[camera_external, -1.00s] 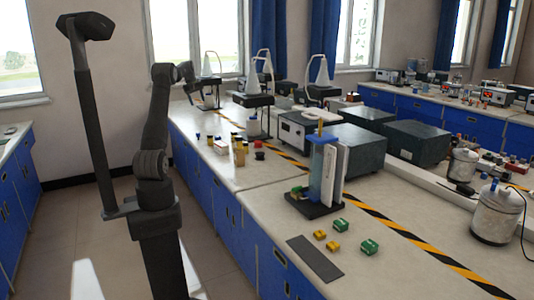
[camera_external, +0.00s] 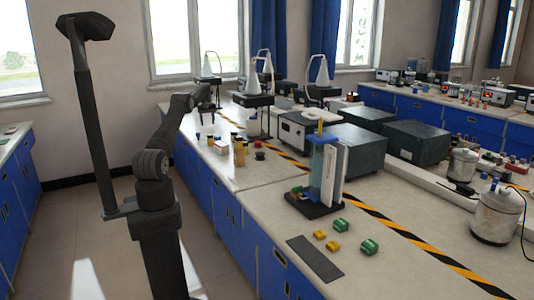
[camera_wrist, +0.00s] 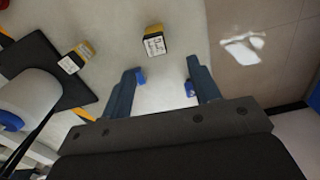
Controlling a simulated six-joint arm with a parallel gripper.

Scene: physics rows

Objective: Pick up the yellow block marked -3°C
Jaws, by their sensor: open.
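A yellow-and-black block (camera_wrist: 154,42) with a white label stands on the pale bench in the wrist view, ahead of my fingertips and roughly between their lines. The label print is too small to read, so I cannot tell which one is marked -3°C.
A white cylinder (camera_wrist: 27,97) stands on the dark plate (camera_wrist: 52,68) at left in the wrist view. The bench edge and floor are on the right. Other yellow and green pieces (camera_external: 341,225) lie on the near bench in the external view.

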